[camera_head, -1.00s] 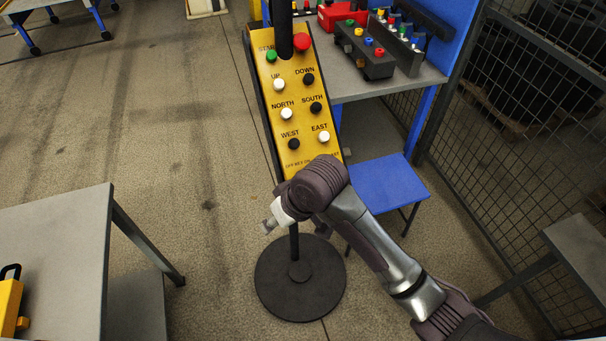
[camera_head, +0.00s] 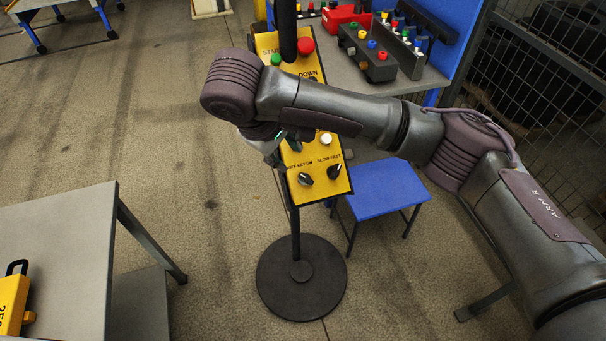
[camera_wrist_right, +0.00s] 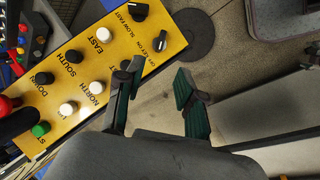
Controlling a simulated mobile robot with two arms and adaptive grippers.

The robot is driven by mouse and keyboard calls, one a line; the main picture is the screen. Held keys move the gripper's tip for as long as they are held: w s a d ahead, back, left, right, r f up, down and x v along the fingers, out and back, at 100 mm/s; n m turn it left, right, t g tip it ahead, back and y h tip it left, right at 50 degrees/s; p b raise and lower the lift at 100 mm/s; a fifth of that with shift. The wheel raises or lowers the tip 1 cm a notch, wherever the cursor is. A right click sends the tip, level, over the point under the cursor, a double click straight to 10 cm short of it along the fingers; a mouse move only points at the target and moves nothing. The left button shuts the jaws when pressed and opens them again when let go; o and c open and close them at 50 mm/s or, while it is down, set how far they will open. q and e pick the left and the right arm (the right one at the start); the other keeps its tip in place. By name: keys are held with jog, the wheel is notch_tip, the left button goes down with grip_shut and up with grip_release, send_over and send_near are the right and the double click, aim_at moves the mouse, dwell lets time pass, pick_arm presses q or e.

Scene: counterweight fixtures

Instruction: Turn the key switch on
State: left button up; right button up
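The key switch (camera_head: 305,179) is a black knob under the "OFF KEY ON" label, low on a yellow control panel (camera_head: 318,190). It also shows in the right wrist view (camera_wrist_right: 162,40), beyond the fingertips. I cannot tell its setting for sure. My right gripper (camera_head: 272,152) is at the panel's left edge, up and left of the key switch and partly hidden by my wrist. In the wrist view its two fingers (camera_wrist_right: 158,74) are apart with nothing between them, and do not touch the key switch. My left gripper is not in view.
A similar black "SLOW FAST" knob (camera_head: 334,172) is beside the key switch. The white EAST button (camera_head: 326,138) is above it. The panel stands on a round black base (camera_head: 301,278). A blue stool (camera_head: 384,188) is behind right; a grey table (camera_head: 60,250) is at left.

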send_near(303, 175)
notch_tip(303, 175, down, 2)
jog(key=p+x, duration=0.1)
jog(key=x, duration=0.4)
jog(key=p+x, duration=0.1)
jog(key=x, duration=0.1)
jog(key=shift+w+d+p, duration=0.3)
jog(key=shift+w+f, duration=0.15)
jog(key=shift+f, duration=0.45)
grip_shut()
